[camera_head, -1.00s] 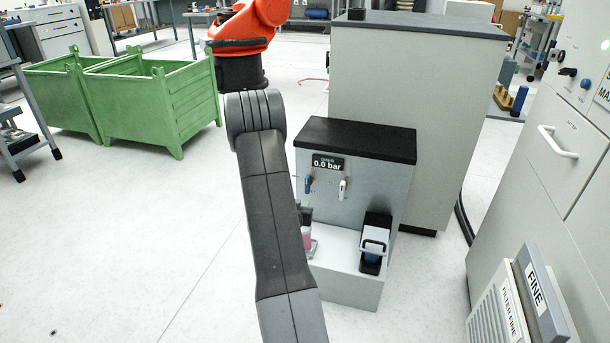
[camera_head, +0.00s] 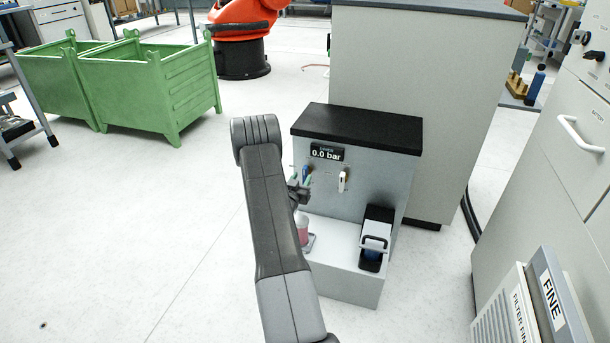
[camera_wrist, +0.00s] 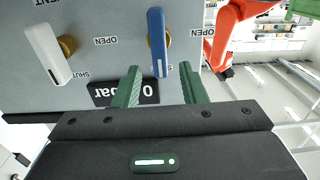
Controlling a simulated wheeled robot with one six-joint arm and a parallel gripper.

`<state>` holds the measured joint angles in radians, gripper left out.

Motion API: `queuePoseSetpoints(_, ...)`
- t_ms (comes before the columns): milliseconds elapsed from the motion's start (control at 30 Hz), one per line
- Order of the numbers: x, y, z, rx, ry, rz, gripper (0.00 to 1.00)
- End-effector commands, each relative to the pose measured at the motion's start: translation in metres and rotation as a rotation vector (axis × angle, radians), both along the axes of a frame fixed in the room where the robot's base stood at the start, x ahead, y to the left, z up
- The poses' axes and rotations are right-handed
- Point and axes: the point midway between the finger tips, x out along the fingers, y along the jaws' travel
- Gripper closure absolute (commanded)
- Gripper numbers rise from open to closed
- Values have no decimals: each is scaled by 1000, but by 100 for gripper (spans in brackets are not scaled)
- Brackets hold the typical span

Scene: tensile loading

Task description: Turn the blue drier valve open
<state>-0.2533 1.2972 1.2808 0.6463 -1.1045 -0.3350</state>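The blue drier valve handle (camera_head: 307,172) is on the front panel of the grey cabinet, left of a white handle (camera_head: 342,181). In the wrist view, which is upside down, the blue handle (camera_wrist: 157,42) sits on a brass stem. Its free end points to a partly hidden label starting with S; an OPEN label is to its right. My gripper (camera_head: 300,188) is in front of the panel beside the blue handle. In the wrist view my gripper (camera_wrist: 160,72) is open, its green fingers either side of the handle's free end. I cannot tell whether they touch it.
The display (camera_head: 327,153) above the handles reads 0.0 bar. The white handle (camera_wrist: 48,54) is close by in the wrist view. A pink-filled vessel (camera_head: 302,232) and a black-and-white device (camera_head: 375,240) stand on the cabinet's ledge. Open floor lies to the left.

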Motion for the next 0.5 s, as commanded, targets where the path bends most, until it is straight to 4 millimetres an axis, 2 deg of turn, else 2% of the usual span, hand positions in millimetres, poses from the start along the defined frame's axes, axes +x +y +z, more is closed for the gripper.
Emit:
queuePoseSetpoints(100, 21, -7, -2, 0, -2, -1, 62)
queuePoseSetpoints(200, 34, -12, -2, 2, -2, -1, 62)
queuePoseSetpoints(500, 48, -16, 0, 0, 1, 1, 62)
